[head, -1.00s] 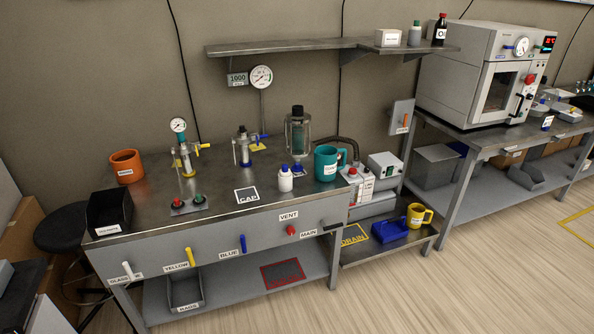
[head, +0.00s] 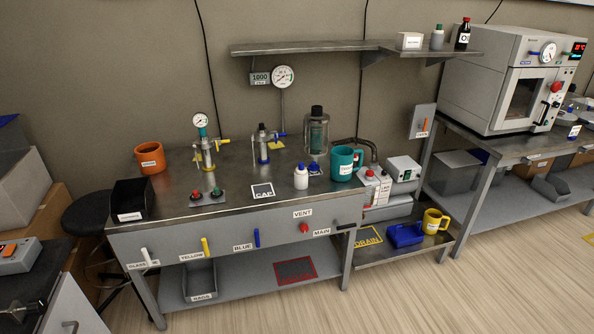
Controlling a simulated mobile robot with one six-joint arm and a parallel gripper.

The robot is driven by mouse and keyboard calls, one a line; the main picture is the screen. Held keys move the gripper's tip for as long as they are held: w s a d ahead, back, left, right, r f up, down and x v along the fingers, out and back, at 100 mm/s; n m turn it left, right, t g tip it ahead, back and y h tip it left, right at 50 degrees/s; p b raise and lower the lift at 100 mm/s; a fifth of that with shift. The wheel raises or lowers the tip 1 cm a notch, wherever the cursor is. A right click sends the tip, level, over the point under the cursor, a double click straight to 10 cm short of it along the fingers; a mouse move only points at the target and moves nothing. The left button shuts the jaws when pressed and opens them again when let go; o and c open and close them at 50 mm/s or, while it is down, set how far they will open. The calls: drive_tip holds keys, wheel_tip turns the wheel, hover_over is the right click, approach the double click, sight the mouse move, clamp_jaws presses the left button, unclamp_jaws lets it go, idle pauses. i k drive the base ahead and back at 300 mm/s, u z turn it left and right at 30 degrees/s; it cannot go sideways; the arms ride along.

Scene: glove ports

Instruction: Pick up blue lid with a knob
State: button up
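A small dark blue piece (head: 314,170), which looks like the blue lid with a knob, lies on the steel bench top (head: 225,184). It is just right of a white bottle with a blue cap (head: 301,177) and left of a teal mug (head: 343,164). It is too small to make out its knob clearly. The bottle partly crowds its left side. My gripper is not in view.
A glass vessel with a black top (head: 317,132) stands behind the lid. A CAP label plate (head: 262,190) lies to the left. A wall shelf (head: 330,48) overhangs the back. Open floor (head: 450,300) lies in front.

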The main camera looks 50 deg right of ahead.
sight(313, 168)
drive_tip(key=u, duration=0.85)
drive_tip(key=k, duration=1.05)
drive_tip(key=z, duration=0.8)
drive_tip(key=i, duration=1.05)
drive_tip(key=u, duration=0.15)
